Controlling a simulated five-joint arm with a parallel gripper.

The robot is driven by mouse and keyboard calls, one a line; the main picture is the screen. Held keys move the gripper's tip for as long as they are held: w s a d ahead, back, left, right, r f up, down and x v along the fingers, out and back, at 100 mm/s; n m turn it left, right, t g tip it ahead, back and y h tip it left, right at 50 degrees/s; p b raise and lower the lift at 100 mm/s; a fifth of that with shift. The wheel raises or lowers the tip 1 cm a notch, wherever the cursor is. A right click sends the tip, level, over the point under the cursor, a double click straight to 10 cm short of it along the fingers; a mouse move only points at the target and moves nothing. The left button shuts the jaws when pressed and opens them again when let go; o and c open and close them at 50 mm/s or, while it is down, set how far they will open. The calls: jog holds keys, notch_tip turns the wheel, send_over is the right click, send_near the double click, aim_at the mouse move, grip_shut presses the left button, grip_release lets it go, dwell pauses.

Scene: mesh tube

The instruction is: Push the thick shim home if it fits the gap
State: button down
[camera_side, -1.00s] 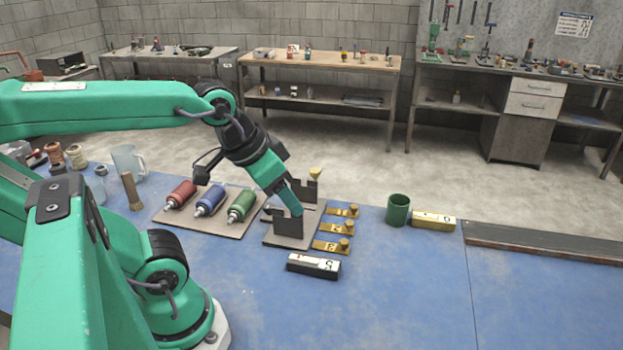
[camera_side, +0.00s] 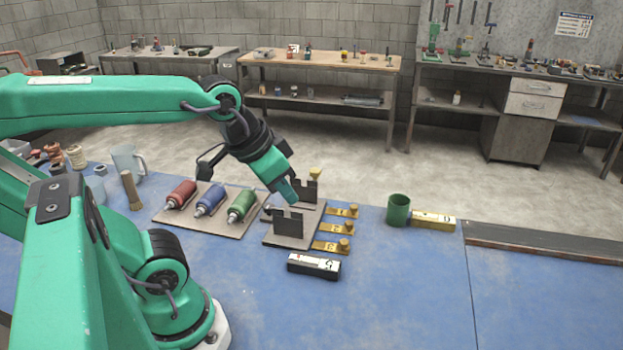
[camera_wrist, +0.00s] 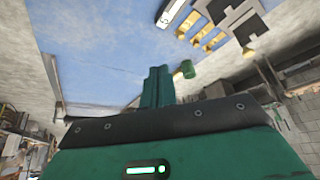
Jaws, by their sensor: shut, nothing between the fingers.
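Three brass shims with knobs and number marks lie in a row along the right edge of a grey board: the far shim (camera_side: 343,212), the middle shim (camera_side: 336,228) and the near shim (camera_side: 330,246). I cannot tell which is thick. They also show in the wrist view, upper right. On the board (camera_side: 272,240) stand a dark notched front plate (camera_side: 289,229) and a dark rear plate (camera_side: 307,187); the gap is between or beside them, its inside hidden.
A dark and white block (camera_side: 313,265) lies in front of the board. Red, blue and green bottles (camera_side: 241,204) lie on a tray to the left. The blue front tabletop is clear.

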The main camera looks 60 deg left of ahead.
jog(key=w+a+r+g, duration=0.1)
jog(key=w+r+g, duration=0.15)
jog(key=w, duration=0.55)
jog(key=g, duration=0.2)
send_over(344, 246)
jog(key=s+d, duration=0.1)
jog(key=d, duration=0.2)
jog(key=f, duration=0.2)
jog(key=w+a+f+g, duration=0.4)
jog(key=w+f+g, duration=0.1)
jog(key=w+f, duration=0.8)
jog(key=shift+f+h, duration=0.3)
jog(key=shift+f, duration=0.4)
jog(key=shift+s+f, duration=0.1)
jog(key=shift+f, duration=0.1)
jog(key=x, duration=0.9)
jog(key=shift+s+a, duration=0.15)
jog(key=shift+a, duration=0.05)
jog(key=shift+s+f, duration=0.25)
jog(key=shift+s, duration=1.8)
